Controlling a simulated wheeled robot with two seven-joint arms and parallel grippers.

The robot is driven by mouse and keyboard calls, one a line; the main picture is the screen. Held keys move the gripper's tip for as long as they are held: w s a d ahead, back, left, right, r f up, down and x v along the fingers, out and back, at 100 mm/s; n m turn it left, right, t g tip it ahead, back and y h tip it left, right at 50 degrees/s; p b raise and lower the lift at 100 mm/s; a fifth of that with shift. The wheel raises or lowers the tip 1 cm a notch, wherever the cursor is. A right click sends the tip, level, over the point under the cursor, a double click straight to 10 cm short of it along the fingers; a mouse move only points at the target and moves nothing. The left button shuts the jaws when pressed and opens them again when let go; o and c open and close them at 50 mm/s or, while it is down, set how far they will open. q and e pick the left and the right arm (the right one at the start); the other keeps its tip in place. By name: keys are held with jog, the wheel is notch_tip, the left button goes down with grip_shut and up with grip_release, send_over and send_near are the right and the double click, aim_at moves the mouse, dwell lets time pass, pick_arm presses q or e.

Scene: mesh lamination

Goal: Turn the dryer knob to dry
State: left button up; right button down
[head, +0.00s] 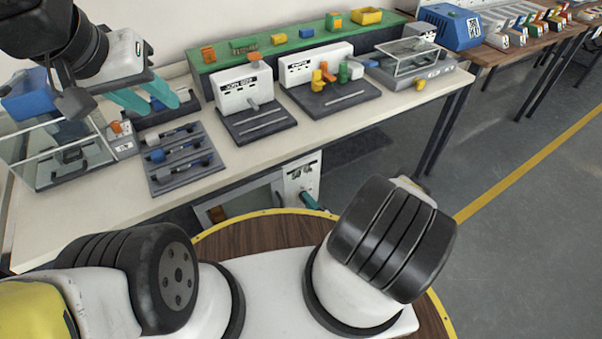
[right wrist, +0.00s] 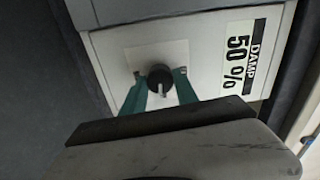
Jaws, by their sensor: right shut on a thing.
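The dryer (head: 300,180) stands under the workbench in the head view, with a clear-fronted door to the left of a white panel. In the right wrist view its panel (right wrist: 110,52) bears a label (right wrist: 240,55) reading "DAMP 50 %". The round black knob (right wrist: 160,76) with a pale pointer mark sits on that panel. My right gripper (right wrist: 162,82) has its teal fingers shut on the knob, one on each side. In the head view only a bit of the right gripper (head: 309,200) shows at the panel. My left gripper (head: 152,98) is open and empty above the bench at upper left.
The bench top (head: 330,130) carries a slotted grey tray (head: 180,160) with tools, two white stations on dark bases, and a glass-walled box (head: 65,150) at left. A green shelf (head: 290,45) runs behind. Open floor (head: 530,190) lies to the right.

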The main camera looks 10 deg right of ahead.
jog(key=shift+n, duration=0.6)
jog(key=c, duration=0.9)
grip_release()
jog(key=shift+c, duration=0.2)
jog(key=v, duration=0.7)
jog(key=shift+s, duration=0.4)
jog(key=shift+d, duration=0.15)
